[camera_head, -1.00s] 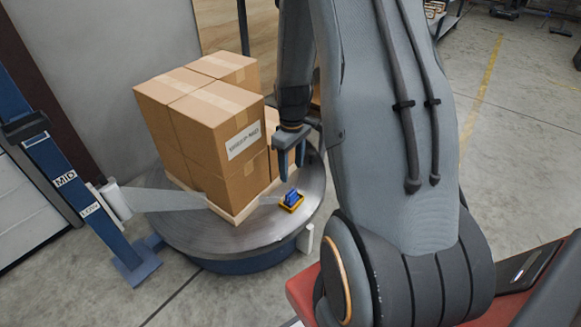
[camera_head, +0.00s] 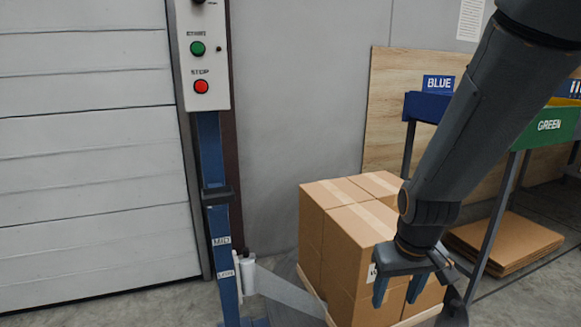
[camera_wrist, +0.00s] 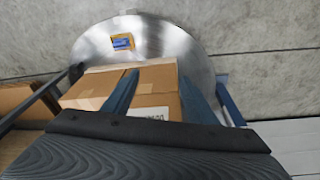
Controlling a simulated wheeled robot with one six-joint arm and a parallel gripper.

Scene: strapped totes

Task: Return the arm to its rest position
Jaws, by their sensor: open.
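My gripper (camera_head: 400,290) hangs pointing down at the end of my arm, in front of the stacked cardboard boxes (camera_head: 345,235) in the head view. Its blue fingers are apart with nothing between them. In the wrist view the gripper (camera_wrist: 160,95) shows its two fingers spread over the boxes (camera_wrist: 150,80), with a white label on one box partly visible between them. The round metal turntable (camera_wrist: 180,45) lies beyond the boxes there. A small blue item in a yellow tray (camera_wrist: 122,42) sits on it.
A blue post (camera_head: 211,160) with a control box (camera_head: 200,60), green and red buttons, stands left. A film roll (camera_head: 249,275) hangs on it, its film stretching to the boxes. Blue (camera_head: 428,107) and green (camera_head: 550,130) bins stand right. Flat cardboard (camera_head: 505,243) lies under them.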

